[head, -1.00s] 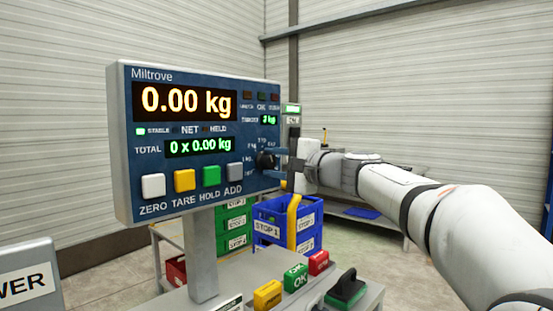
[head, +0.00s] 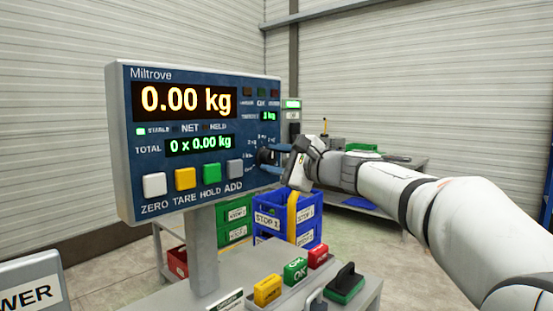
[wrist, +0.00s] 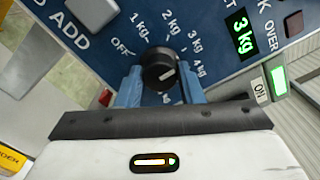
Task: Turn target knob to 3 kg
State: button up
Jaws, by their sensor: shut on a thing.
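The black target knob (wrist: 158,66) is on the blue front panel of the Miltrove scale display (head: 185,75). OFF and 1 kg to 4 kg are printed around it. A short white mark shows on its face, slanting up to the right, roughly toward the 3 kg label (wrist: 195,42). The green target readout (wrist: 240,34) shows 3 kg in the wrist view. My gripper (wrist: 162,88) has its blue fingers on either side of the knob, shut on it. In the head view, my gripper (head: 276,159) is at the panel's right edge and partly hides the knob.
ZERO, TARE, HOLD and ADD buttons (head: 194,178) are left of the knob. Below are a bench with yellow, green and red blocks (head: 294,271) and a black-handled green stamp (head: 345,285). Blue crates (head: 300,222) and green crates stand behind.

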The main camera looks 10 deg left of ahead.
jog(key=shift+r, duration=0.25)
jog(key=o, duration=1)
jog(key=shift+a+f, duration=0.1)
jog(key=shift+f, duration=0.05)
jog(key=v, duration=0.8)
